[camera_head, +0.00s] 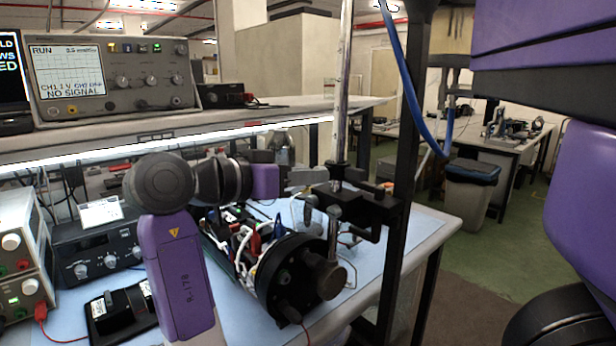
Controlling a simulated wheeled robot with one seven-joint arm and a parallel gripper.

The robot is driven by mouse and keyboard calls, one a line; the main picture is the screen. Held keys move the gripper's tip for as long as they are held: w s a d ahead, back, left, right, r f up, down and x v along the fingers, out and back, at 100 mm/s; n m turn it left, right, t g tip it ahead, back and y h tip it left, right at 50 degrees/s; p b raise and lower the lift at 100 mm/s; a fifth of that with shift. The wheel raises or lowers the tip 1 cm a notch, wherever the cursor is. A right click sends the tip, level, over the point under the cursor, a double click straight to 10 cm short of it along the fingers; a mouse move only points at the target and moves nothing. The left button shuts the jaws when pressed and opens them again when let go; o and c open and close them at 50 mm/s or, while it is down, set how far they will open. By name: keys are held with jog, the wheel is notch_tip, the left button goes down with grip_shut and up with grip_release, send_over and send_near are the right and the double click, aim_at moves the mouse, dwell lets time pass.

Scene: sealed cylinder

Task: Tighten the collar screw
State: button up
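My gripper (308,178) is at the end of my purple arm, at picture centre, with its grey fingers close to the left of the clamp. I cannot tell whether the fingers are open or shut, or touch anything. A dark clamp or collar (368,212) sits around the upright metal rod (343,95). Small screw-like parts show around it, and I cannot tell which is the collar screw. Below, a black cylinder (290,275) lies tilted on the bench, its end plate facing front right. A metal post with a round knob (330,279) stands by its end. Wires fill its open side.
The bench has a blue mat (412,226). A black frame post (410,130) with a blue hose (402,72) rises right of the clamp. An oscilloscope (115,78) stands on the shelf. Power supplies (95,252) and a black device (122,312) stand at left.

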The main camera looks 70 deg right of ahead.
jog(key=o, duration=0.3)
jog(key=shift+w+a, duration=0.1)
jog(key=shift+o, duration=0.3)
jog(key=v, duration=0.7)
jog(key=shift+a+b, duration=0.3)
jog(key=shift+b, duration=0.1)
jog(key=shift+w, duration=0.1)
